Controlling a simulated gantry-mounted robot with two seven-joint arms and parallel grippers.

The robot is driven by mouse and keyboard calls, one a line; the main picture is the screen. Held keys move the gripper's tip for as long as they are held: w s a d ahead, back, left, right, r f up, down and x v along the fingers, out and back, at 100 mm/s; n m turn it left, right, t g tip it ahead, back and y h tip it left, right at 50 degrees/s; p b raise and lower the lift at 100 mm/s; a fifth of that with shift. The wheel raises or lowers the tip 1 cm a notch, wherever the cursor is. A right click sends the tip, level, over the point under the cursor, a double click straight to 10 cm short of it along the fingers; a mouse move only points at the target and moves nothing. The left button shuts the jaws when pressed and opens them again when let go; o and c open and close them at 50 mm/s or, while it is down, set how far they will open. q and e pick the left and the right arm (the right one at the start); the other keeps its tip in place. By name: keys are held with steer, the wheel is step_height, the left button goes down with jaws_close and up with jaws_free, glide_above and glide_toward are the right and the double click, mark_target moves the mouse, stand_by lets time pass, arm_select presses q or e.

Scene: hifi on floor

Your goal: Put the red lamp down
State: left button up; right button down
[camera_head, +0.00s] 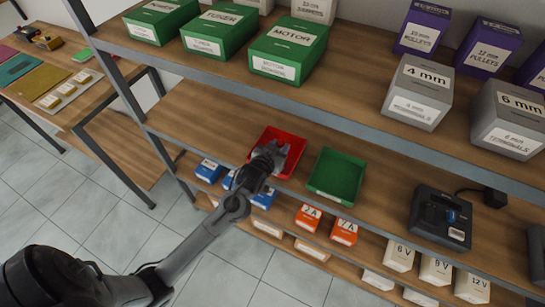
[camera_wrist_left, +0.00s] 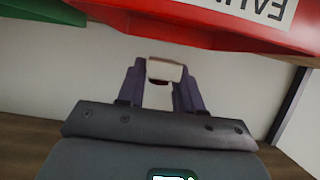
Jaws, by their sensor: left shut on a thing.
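My left gripper (camera_head: 272,152) is over the red tray (camera_head: 291,160) on the middle shelf in the head view. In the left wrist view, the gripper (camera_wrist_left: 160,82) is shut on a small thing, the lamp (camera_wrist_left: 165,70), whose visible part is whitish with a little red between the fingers. The lamp is hidden by the gripper in the head view. The red tray's labelled wall (camera_wrist_left: 225,22) shows upside down at the top of the wrist view. I cannot tell whether the lamp touches the tray. My right gripper is not in view.
A green tray (camera_head: 337,176) stands right of the red tray. A black device (camera_head: 441,216) is farther right. Green boxes (camera_head: 290,50) and grey boxes (camera_head: 418,92) stand on the shelf above. Orange boxes (camera_head: 309,216) and blue boxes (camera_head: 209,171) are below.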

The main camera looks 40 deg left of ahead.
arm_select(q)
steer(key=shift+s+a+f, duration=0.6)
steer(key=shift+s+a, duration=0.05)
steer(key=shift+a, duration=0.1)
steer(key=shift+f, duration=2.1)
